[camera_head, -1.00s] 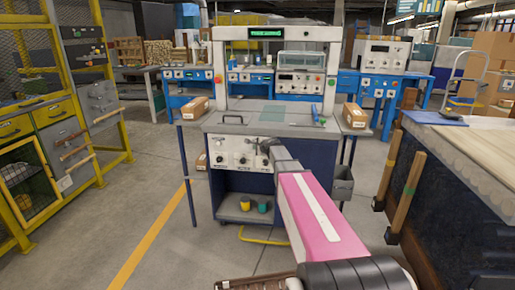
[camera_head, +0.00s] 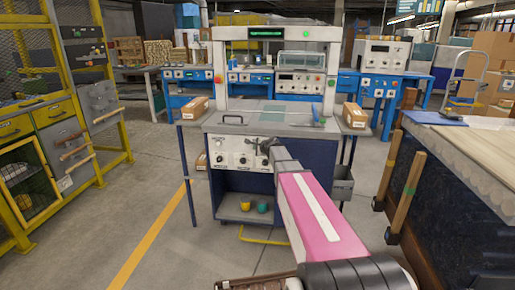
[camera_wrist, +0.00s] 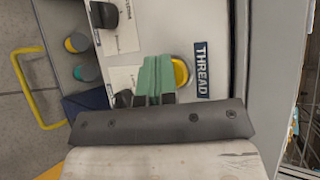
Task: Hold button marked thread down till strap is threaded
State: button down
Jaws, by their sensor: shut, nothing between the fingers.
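The strapping machine (camera_head: 290,126) stands ahead in the head view, with a grey arch, a tabletop and a front panel of black knobs. A lit display (camera_head: 266,33) tops the arch; its text is too small to read. In the wrist view, the yellow thread button (camera_wrist: 181,73) in its silver ring sits beside the blue THREAD label (camera_wrist: 202,70). My gripper (camera_wrist: 155,80) is shut, its green fingertips at the button and hiding its left part. Contact and button depth cannot be told. In the head view my gripper (camera_head: 266,146) is at the panel, and the button is hidden.
Cardboard boxes (camera_head: 355,115) sit at both sides of the machine. A grey bin (camera_head: 342,185) hangs at its right. Yellow and teal cups (camera_head: 262,207) stand on its lower shelf. A workbench (camera_head: 470,170) is at right, a yellow rack (camera_head: 115,90) at left.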

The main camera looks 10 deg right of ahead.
jog(key=shift+s+a, duration=0.2)
jog(key=shift+s, duration=0.4)
jog(key=shift+s, duration=0.1)
jog(key=s, duration=0.1)
jog(key=s+a, duration=0.1)
jog(key=s, duration=0.2)
jog(key=shift+s+a, duration=0.3)
jog(key=s+a+f+n+g, duration=0.2)
jog(key=s+f+n+g, duration=0.15)
jog(key=s, duration=0.45)
jog(key=s+a+f+n+g, duration=0.1)
jog(key=s+f+n+g, duration=0.1)
jog(key=s+f+n, duration=0.45)
jog(key=s+d+f+n+g+h, duration=0.2)
jog(key=s+n+g, duration=0.1)
jog(key=s, duration=0.7)
jog(key=s+d+f+n+g+h, duration=0.1)
jog(key=s+f+n+g+h, duration=0.1)
jog(key=s, duration=0.8)
jog(key=shift+s+d+f+n+g+h, duration=0.4)
jog(key=shift+n+g, duration=0.35)
jog(key=shift+n, duration=0.45)
